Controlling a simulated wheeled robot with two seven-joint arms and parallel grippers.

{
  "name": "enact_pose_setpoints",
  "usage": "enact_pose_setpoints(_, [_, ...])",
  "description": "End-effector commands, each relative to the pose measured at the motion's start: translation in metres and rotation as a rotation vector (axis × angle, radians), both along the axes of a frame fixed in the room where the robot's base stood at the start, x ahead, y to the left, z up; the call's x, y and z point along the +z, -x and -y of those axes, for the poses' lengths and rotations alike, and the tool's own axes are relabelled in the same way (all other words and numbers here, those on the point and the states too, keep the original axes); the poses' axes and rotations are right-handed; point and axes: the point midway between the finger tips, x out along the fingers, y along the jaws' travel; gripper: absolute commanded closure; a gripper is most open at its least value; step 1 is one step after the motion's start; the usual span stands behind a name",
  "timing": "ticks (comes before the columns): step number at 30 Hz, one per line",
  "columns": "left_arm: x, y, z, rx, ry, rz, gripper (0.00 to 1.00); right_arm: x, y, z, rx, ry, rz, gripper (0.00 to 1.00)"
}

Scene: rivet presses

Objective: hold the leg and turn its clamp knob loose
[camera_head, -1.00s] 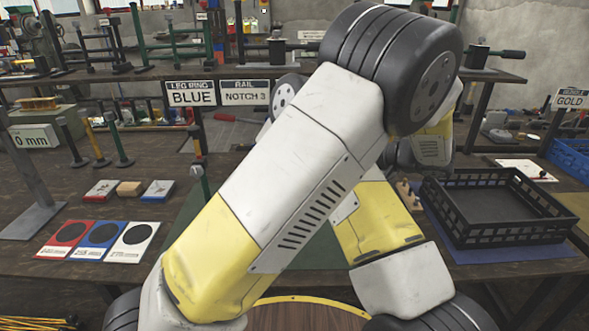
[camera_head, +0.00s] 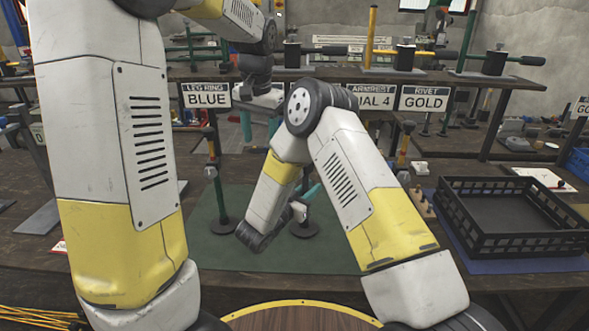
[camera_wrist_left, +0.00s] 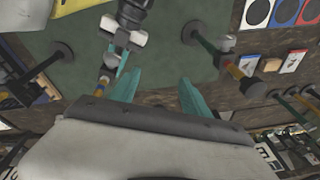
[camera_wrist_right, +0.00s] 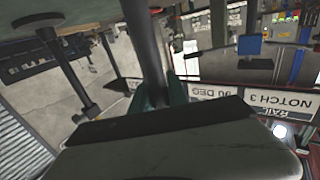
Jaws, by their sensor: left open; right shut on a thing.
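In the head view a dark leg stands upright on its round base (camera_head: 303,231) on the green mat. My right gripper (camera_head: 311,197) is shut on this leg; its dark post (camera_wrist_right: 143,45) passes between the fingers in the right wrist view. The leg's upper part is hidden behind my right arm in the head view. My left gripper (camera_head: 260,124) is open and empty above and behind it. In the left wrist view its teal fingers (camera_wrist_left: 158,92) are spread, with the held leg's yellow-banded part (camera_wrist_left: 104,78) just left of them. I cannot make out its clamp knob clearly.
A second leg (camera_head: 217,195) with a yellow band stands left on the green mat (camera_head: 205,253). A black crate (camera_head: 510,245) sits right on a blue mat. Signs (camera_head: 207,95) and a rear shelf with stands lie behind. The mat's front is clear.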

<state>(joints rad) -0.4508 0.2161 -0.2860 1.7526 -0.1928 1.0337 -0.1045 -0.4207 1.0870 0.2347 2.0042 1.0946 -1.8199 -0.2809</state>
Motion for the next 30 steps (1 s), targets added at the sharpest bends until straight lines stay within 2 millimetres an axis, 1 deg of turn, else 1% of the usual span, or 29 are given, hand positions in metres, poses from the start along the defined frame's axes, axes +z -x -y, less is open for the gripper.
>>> enact_pose_setpoints(1, [0.002, 0.01, 0.007, -0.045, 0.075, 0.001, 0.45, 0.0, 0.0, 0.0, 0.0, 0.0, 0.001, 1.0])
enact_pose_setpoints(3, [0.004, 0.019, 0.019, -0.111, 0.163, 0.013, 0.45, 0.0, 0.0, 0.0, 0.001, 0.0, 0.001, 1.0])
enact_pose_setpoints(6, [0.011, 0.029, 0.033, -0.18, 0.254, 0.041, 0.45, 0.0, 0.0, 0.0, 0.0, 0.0, 0.001, 1.0])
enact_pose_setpoints(11, [0.017, 0.035, 0.044, -0.237, 0.325, 0.078, 0.45, 0.0, 0.0, 0.0, 0.0, 0.0, 0.001, 1.0])
enact_pose_setpoints(14, [0.013, 0.034, 0.048, -0.248, 0.338, 0.084, 0.45, 0.001, 0.0, 0.0, 0.0, 0.0, 0.001, 1.0])
enact_pose_setpoints(17, [0.0, 0.031, 0.054, -0.25, 0.338, 0.082, 0.45, 0.001, 0.0, 0.0, 0.0, 0.0, 0.001, 1.0])
enact_pose_setpoints(24, [-0.044, 0.021, 0.069, -0.249, 0.337, 0.079, 0.45, 0.001, 0.0, 0.0, 0.0, 0.0, 0.001, 1.0])
enact_pose_setpoints(30, [-0.075, 0.012, 0.081, -0.248, 0.336, 0.082, 0.45, 0.001, 0.0, 0.0, 0.0, 0.0, 0.001, 1.0])
